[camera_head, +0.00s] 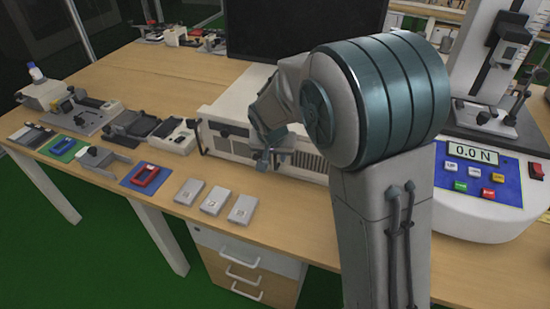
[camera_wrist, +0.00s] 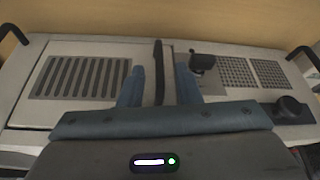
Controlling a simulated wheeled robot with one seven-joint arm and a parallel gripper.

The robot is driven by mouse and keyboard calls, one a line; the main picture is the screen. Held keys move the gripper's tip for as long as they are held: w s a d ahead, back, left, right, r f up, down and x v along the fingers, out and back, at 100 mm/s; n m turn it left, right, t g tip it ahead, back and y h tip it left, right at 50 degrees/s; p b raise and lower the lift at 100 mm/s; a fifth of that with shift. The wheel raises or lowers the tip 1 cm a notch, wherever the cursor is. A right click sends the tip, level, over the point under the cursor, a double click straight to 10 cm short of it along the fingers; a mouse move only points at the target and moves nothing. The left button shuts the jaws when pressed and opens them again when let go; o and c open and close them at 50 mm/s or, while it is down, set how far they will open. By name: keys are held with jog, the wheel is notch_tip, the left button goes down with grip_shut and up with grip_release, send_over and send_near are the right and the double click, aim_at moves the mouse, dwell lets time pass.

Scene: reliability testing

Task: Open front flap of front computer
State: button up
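The front computer (camera_head: 226,110) is a pale, low box on the wooden bench, partly hidden behind my arm in the head view. Its front panel (camera_wrist: 42,85) fills much of the wrist view, with a slotted grille at left and finer mesh at right. A flap-like left section (camera_wrist: 100,50) ends near a dark upright handle (camera_wrist: 158,72) in the middle. My gripper (camera_wrist: 158,88) is open, with one blue-grey finger on each side of the handle; I cannot tell whether either touches it. In the head view my gripper (camera_head: 264,160) is at the computer's front.
A dark knob (camera_wrist: 289,108) and a small black part (camera_wrist: 202,62) stick out of the panel. A monitor (camera_head: 300,30) stands behind the computer. Several small grey boxes (camera_head: 214,200) lie in front. A force tester (camera_head: 480,185) stands at right.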

jog(key=shift+x, duration=1.15)
grip_shut()
jog(key=shift+s, duration=0.1)
